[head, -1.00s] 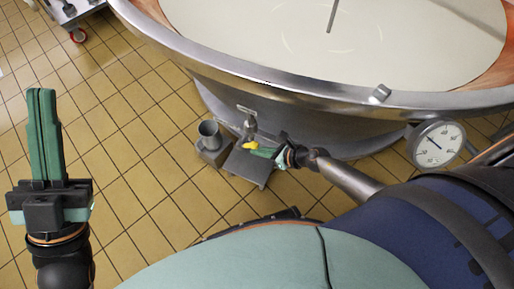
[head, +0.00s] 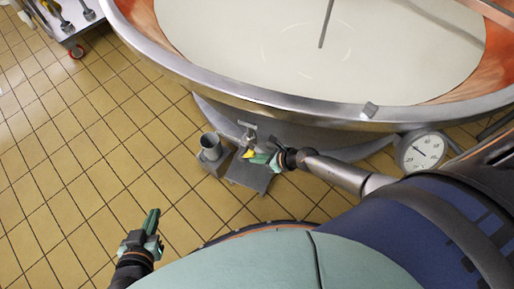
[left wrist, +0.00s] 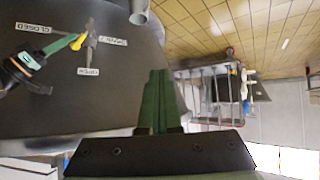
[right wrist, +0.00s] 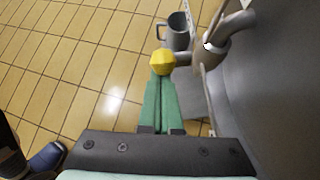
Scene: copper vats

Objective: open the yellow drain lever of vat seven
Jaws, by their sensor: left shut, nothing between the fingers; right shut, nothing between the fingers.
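The yellow lever tip (head: 248,154) sticks out by the drain valve (head: 249,133) low on the copper vat (head: 232,98). My right gripper (head: 262,160) is shut and empty, its green fingertips right at the lever's tip. In the right wrist view the yellow knob (right wrist: 162,62) sits just beyond the fingertips (right wrist: 161,82); I cannot tell whether they touch. The left wrist view shows the lever (left wrist: 78,42) between a CLOSED label (left wrist: 33,28) and an OPEN label (left wrist: 88,72); the third label is too small to read surely. My left gripper (head: 153,221) is shut and empty, away from the vat.
A grey metal jug (head: 210,146) stands left of the valve, beside a grey plate (head: 252,176) on the floor. A dial gauge (head: 422,151) is at the vat's right. A trolley (head: 66,20) stands at the upper left. The tiled floor at left is clear.

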